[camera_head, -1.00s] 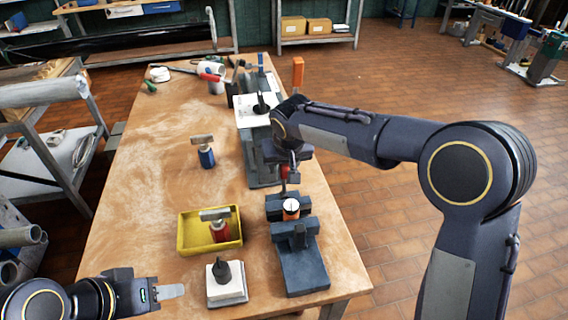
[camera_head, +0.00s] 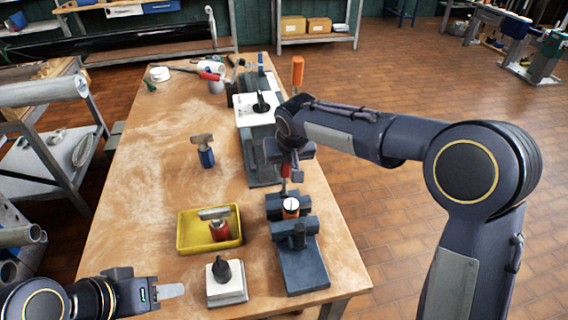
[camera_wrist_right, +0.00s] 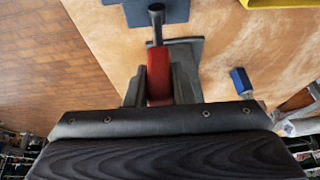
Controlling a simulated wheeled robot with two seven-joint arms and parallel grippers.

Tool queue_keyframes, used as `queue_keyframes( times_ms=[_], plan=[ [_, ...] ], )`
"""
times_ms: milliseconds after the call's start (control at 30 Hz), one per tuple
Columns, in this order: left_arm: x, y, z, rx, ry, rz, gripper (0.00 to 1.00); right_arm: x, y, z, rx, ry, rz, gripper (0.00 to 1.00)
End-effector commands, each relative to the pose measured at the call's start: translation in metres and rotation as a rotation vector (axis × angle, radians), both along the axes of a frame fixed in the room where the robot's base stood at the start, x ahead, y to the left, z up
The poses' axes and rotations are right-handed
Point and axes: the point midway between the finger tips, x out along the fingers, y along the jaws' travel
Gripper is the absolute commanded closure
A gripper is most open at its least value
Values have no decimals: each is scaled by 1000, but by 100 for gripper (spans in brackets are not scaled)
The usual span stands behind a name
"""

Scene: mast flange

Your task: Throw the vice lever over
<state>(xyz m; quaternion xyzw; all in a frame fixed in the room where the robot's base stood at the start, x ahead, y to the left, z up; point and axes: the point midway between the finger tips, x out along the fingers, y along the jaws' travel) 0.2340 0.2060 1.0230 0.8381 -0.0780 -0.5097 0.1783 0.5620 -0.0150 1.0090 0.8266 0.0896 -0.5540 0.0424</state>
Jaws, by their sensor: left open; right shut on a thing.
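The dark blue-grey vice (camera_head: 305,268) stands at the near right of the table, with an orange, pale-topped cylinder (camera_head: 291,206) between its jaws. Its lever has a red grip (camera_head: 284,186), seen just behind the vice. In the right wrist view the red grip (camera_wrist_right: 158,72) sits on a metal rod that runs to the vice (camera_wrist_right: 175,12). My right gripper (camera_head: 287,174) is shut on the red grip from above; its own arm hides part of the hold. My left gripper (camera_head: 168,291) is open and empty at the near left table edge.
A yellow tray (camera_head: 183,241) with a red-handled tool (camera_head: 217,224) and a white block (camera_head: 227,291) with a black knob stand left of the vice. A grey stand with a white plate (camera_head: 246,116) is beyond. The table's left middle is clear.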

Motion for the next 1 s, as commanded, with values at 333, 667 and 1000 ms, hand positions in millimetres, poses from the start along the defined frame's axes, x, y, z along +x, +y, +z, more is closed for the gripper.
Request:
queue_keyframes(
  times_ms=[333,667,1000],
  plan=[
    [0,0,-14,0,0,0,56,6,-28,-6,214,43,-9,100],
    [0,0,-46,0,0,0,56,13,-62,-25,520,102,-10,100],
    [0,0,-89,0,0,0,56,17,-85,-46,802,157,-3,100]
  ],
)
